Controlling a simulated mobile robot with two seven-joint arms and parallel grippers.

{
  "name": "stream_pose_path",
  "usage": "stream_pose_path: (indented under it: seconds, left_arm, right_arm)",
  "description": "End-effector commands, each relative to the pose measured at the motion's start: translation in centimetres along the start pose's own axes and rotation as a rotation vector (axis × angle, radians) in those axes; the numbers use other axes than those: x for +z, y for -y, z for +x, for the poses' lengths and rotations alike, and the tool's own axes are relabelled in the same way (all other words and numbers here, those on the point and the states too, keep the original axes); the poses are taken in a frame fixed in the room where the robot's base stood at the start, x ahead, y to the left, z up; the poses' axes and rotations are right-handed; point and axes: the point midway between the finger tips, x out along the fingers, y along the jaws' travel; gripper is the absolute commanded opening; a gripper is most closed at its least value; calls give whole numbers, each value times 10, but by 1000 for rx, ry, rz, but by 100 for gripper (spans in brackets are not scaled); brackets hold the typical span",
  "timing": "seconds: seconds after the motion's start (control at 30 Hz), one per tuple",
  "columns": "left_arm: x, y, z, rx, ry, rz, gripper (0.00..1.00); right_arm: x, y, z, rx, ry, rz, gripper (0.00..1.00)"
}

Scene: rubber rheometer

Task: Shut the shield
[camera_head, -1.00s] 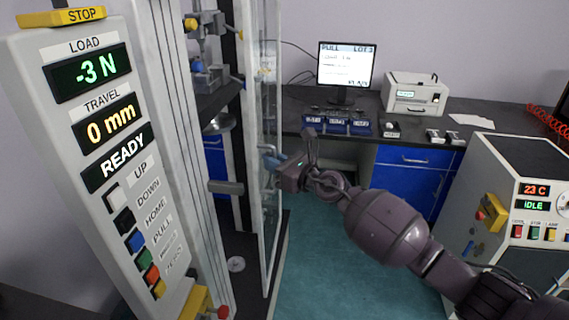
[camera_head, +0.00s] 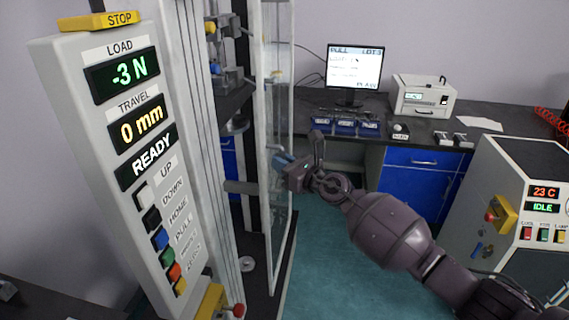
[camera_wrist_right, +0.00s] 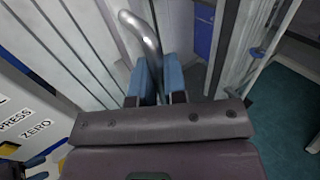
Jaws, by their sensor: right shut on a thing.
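The shield (camera_head: 279,218) is a tall clear panel with a pale frame on the test machine. It stands swung out at an angle from the machine's columns (camera_head: 215,190). My right gripper (camera_head: 281,160) is at the shield's outer side, at mid height. Its blue fingers (camera_wrist_right: 158,80) are shut on the shield's curved metal handle (camera_wrist_right: 147,32), which passes down between them in the right wrist view. The fingertips partly hide the handle in the head view. My left gripper is not in view.
The control panel (camera_head: 130,150) stands left, with a red-knobbed yellow box (camera_head: 222,302) low beside it. A dark bench (camera_head: 425,134) with a monitor (camera_head: 355,70) is behind. A white cabinet (camera_head: 510,200) stands right of my right arm. Green floor is open below the arm.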

Motion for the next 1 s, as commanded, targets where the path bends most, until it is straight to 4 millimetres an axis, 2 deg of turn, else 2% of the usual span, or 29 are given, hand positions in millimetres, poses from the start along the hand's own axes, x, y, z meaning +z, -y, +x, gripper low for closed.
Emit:
stream_pose_path:
  seconds: [0.07, 0.1, 0.23, 0.67, 0.77, 1.0]
  left_arm:
    - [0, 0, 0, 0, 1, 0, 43]
    - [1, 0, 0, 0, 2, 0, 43]
    - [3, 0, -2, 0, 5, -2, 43]
    - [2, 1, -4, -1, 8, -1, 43]
    - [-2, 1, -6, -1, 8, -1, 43]
    - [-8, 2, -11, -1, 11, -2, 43]
  right_arm:
    - [2, -6, 3, 11, 3, -2, 0]
    - [2, -7, 3, 12, 3, -2, 16]
    - [2, -6, 3, 11, 3, -1, 35]
    - [2, -2, -5, 5, 1, 0, 36]
    - [2, -2, -17, 4, 1, -1, 36]
    - [2, -3, -61, 7, 1, -1, 36]
